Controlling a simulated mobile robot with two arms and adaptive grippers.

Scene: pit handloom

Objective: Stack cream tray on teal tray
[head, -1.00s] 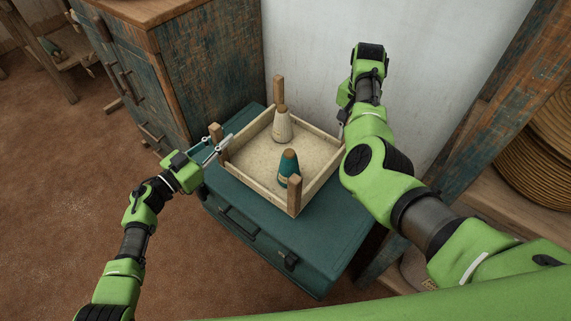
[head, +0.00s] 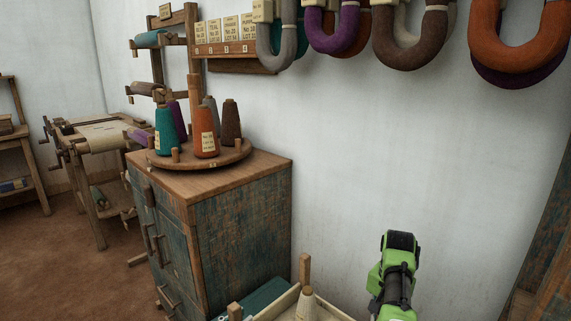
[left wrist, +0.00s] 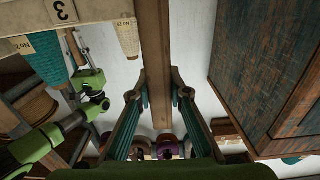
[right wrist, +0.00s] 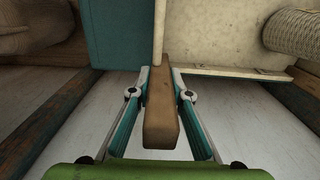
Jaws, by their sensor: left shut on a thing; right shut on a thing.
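The cream tray (head: 277,306), shallow with wooden corner posts, shows only its far corner at the bottom edge of the head view. A cream cone (head: 306,304) stands in it. In the left wrist view my left gripper (left wrist: 160,92) is shut on a brown wooden post (left wrist: 160,50) of the tray; a teal cone (left wrist: 47,55) shows at left. In the right wrist view my right gripper (right wrist: 160,78) is shut on another post (right wrist: 160,115), beside the cream tray wall (right wrist: 215,35).
A worn wooden cabinet (head: 240,225) stands close by, with a round stand (head: 180,160) of several yarn cones. Coloured yarn hanks (head: 410,35) hang on the white wall. The floor at left is open.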

